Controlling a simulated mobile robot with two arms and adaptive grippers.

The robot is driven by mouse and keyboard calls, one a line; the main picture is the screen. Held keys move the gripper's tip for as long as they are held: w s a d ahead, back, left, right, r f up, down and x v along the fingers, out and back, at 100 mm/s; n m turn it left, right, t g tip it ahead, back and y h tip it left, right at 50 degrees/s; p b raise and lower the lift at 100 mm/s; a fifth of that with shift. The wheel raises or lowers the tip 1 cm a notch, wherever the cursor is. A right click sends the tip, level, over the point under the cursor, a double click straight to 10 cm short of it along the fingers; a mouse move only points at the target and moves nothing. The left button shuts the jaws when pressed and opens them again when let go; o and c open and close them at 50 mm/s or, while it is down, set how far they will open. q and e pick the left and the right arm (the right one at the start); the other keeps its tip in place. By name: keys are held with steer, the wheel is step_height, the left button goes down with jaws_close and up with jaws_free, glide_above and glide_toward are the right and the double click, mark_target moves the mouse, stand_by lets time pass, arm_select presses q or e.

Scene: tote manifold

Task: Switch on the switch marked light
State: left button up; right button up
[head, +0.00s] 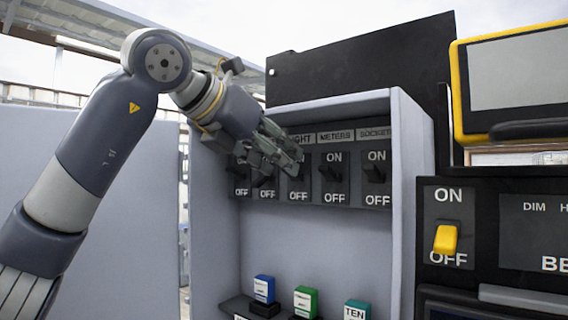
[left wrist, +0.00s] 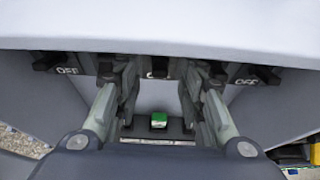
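The switch marked light (head: 298,188) is in the row of black switches in the grey cabinet. Its label is partly covered and reads "GHT"; OFF shows below. My left gripper (head: 285,150) is in front of it and hides its upper part and most of its lever in the head view. In the left wrist view the gripper (left wrist: 159,85) is open and empty, its two fingers spread either side of a middle dark switch lever (left wrist: 158,68) with a partly hidden OFF label. I cannot tell whether a finger touches it. My right gripper is not in view.
The meters switch (head: 331,177) and sockets switch (head: 375,178) are close on the right; two more switches are on the left. Blue, green and teal blocks (head: 305,300) stand below. The cabinet's right wall (head: 408,160) borders a panel with a yellow switch (head: 445,239).

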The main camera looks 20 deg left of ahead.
arm_select(q)
steer(key=v, duration=0.9)
steer(key=shift+s, duration=0.2)
